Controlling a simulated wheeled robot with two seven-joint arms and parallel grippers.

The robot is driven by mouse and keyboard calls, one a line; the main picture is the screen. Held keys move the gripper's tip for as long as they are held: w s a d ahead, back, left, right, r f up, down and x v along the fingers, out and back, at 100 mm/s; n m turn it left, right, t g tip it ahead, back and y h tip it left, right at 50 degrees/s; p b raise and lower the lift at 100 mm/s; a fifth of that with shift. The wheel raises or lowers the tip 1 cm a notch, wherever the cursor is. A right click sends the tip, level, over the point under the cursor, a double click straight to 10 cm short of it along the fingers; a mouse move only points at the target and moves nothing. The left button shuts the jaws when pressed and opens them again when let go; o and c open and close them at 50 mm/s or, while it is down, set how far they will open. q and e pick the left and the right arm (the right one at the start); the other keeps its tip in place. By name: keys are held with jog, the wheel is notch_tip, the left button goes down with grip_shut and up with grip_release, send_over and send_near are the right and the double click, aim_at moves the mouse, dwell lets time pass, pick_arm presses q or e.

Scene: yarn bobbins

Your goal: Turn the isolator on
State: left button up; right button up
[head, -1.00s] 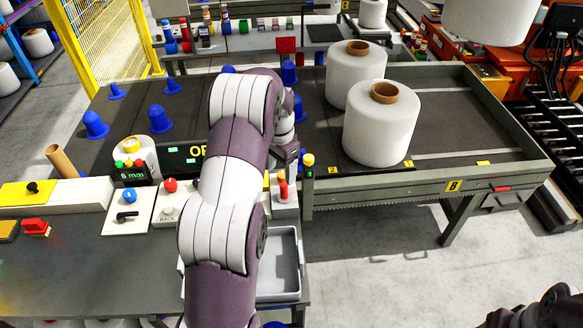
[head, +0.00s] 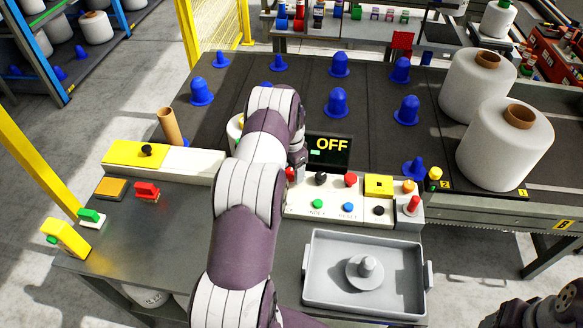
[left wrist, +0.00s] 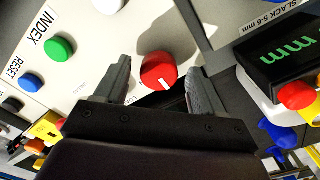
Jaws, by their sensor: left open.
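A red round knob (left wrist: 158,70) with a white mark sits on the pale control panel in the left wrist view. No label naming it the isolator is readable. My left gripper (left wrist: 160,78) is open, with one finger on each side of the knob; I cannot tell whether they touch it. In the head view my left arm covers most of the gripper and the panel there, and a bit of red (head: 291,174) shows beside it. A display (head: 329,150) behind the panel reads OFF. A dark part of my right arm shows at bottom right, without visible fingers.
A black slack display (left wrist: 280,50) stands close to the gripper. A grey tray (head: 420,262) is in front. White bobbins (head: 505,150) stand at right.

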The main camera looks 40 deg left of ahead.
pick_arm(q)
jog(key=shift+w, duration=0.1)
jog(key=shift+d+r, duration=0.1)
jog(key=shift+r, duration=0.05)
jog(key=c, duration=1.1)
jog(key=shift+o, duration=0.2)
jog(key=m+b, duration=0.1)
jog(key=m, duration=0.2)
jog(key=m+b, duration=0.2)
jog(key=m, duration=0.3)
jog(key=shift+m, duration=0.3)
jog(key=m, duration=0.4)
jog(key=shift+b, duration=0.3)
jog(key=shift+m, duration=2.7)
